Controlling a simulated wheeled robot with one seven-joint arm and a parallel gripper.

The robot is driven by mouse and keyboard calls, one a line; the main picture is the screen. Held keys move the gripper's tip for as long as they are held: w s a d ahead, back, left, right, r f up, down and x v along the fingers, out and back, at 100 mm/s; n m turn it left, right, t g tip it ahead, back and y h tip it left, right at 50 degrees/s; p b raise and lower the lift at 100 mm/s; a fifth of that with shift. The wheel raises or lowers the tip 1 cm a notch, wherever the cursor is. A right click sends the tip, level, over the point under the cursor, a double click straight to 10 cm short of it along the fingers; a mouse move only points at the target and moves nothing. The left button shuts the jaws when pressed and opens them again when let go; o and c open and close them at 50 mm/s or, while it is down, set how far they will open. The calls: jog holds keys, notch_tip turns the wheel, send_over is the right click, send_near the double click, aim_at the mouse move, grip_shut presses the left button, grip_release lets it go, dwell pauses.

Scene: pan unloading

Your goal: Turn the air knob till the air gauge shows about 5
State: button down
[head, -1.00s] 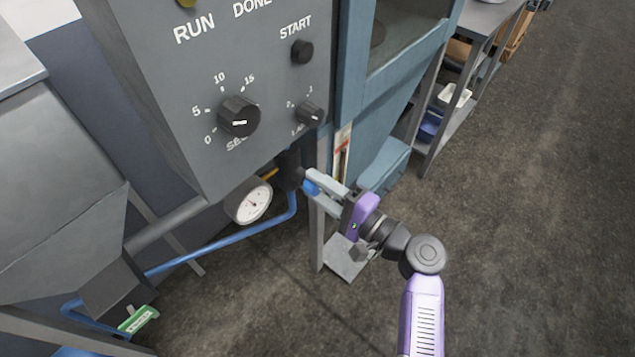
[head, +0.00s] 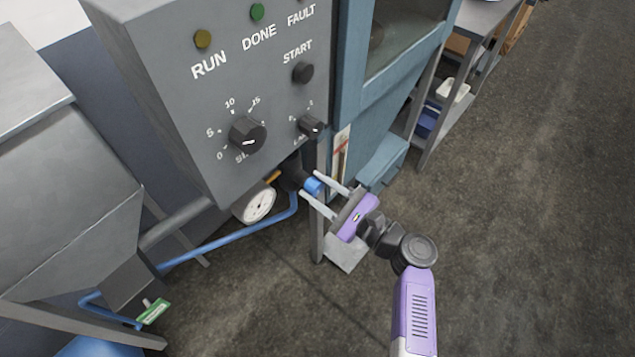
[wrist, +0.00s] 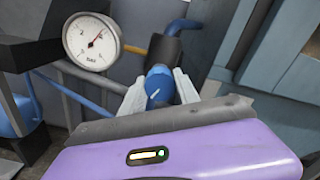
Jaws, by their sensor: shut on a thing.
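The air knob is blue (head: 313,186) and sits at the end of a dark fitting under the control box. My gripper (head: 317,190) is shut on it, with one finger on each side. The wrist view also shows the blue knob (wrist: 159,84) with a white mark on it between the two pale fingers (wrist: 160,92). The air gauge (head: 255,204) is a round white dial left of the knob. In the wrist view, the gauge (wrist: 91,42) has its thin needle pointing to the upper right; its numbers are too small to read surely.
The grey control box (head: 190,120) with a large dial (head: 248,134), a small dial (head: 312,125) and a START button (head: 303,73) hangs above. A blue pipe (head: 230,242) runs below the gauge. Open floor (head: 520,230) lies to the right.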

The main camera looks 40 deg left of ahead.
jog(key=m+p, duration=0.2)
jog(key=m, duration=0.2)
jog(key=shift+f+m+p, duration=0.1)
jog(key=shift+m+p, duration=0.55)
jog(key=shift+m, duration=0.65)
jog(key=shift+f, duration=0.1)
jog(key=c, duration=0.9)
grip_release()
jog(key=d, duration=0.8)
jog(key=shift+s, duration=0.3)
